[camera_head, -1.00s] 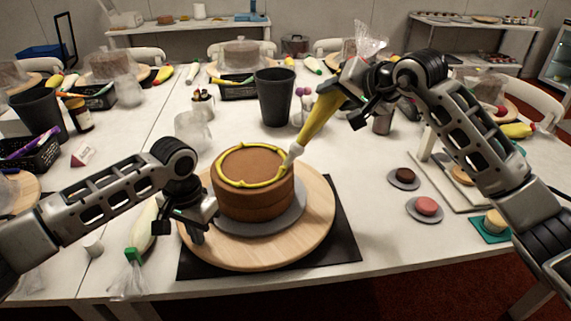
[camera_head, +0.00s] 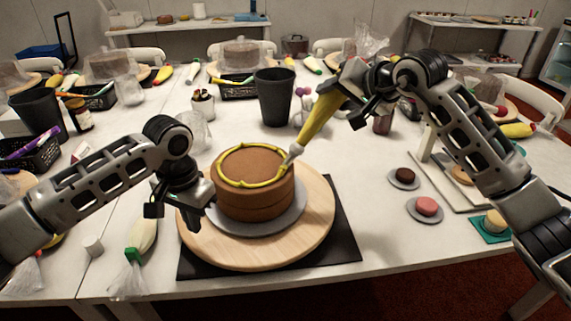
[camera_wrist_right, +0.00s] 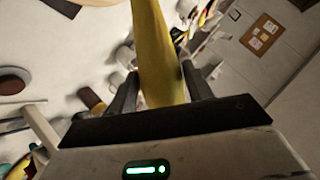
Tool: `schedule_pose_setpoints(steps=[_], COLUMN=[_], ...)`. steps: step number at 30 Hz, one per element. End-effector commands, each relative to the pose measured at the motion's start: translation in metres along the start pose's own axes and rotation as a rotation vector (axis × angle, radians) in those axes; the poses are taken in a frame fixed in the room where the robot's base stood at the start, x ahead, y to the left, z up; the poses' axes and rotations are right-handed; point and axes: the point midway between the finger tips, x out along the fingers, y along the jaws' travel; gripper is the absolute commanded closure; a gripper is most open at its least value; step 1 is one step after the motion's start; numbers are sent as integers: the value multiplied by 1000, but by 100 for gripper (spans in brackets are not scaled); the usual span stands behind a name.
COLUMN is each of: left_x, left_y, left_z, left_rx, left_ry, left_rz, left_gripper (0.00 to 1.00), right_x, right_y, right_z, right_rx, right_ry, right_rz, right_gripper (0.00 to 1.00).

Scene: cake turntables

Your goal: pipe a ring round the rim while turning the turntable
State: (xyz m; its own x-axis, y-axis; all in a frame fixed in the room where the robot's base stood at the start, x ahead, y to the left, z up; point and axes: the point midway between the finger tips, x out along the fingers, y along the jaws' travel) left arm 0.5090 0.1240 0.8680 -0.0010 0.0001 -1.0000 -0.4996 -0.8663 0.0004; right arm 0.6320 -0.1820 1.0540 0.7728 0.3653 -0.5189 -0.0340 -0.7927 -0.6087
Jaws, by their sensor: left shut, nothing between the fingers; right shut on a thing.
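A brown cake (camera_head: 256,204) stands on a grey board (camera_head: 284,224) on the round wooden turntable (camera_head: 318,206). A yellow piped line (camera_head: 247,186) runs along the back, left and front of its top rim; the right part by the nozzle is bare or hidden. My right gripper (camera_head: 343,88) is shut on a yellow piping bag (camera_head: 318,118), tilted with its pale nozzle down at the cake's right rim. The bag also shows between the fingers in the right wrist view (camera_wrist_right: 160,60). My left gripper (camera_head: 172,204) is shut and empty, above the turntable's left edge.
A black mat (camera_head: 345,243) lies under the turntable. A dark cup (camera_head: 275,98) stands behind the cake. A filled piping bag (camera_head: 143,235) lies at the left. Small plates with pucks, one pink (camera_head: 426,206), are at the right.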

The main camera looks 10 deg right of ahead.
Motion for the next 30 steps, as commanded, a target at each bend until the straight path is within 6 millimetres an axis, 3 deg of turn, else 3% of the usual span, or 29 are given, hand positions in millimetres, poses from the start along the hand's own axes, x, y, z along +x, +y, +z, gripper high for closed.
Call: schedule_pose_setpoints(steps=[24, 30], left_x=[-28, -27], left_y=[0, 0], left_z=[0, 0], left_rx=[0, 0], left_ry=[0, 0], left_rz=[0, 0], left_gripper=[100, 100], right_x=[-27, -27], right_y=[-31, -31], right_z=[-31, -31], right_rx=[-1, 0], right_ry=[4, 3], right_rz=[-2, -2], right_gripper=[58, 58])
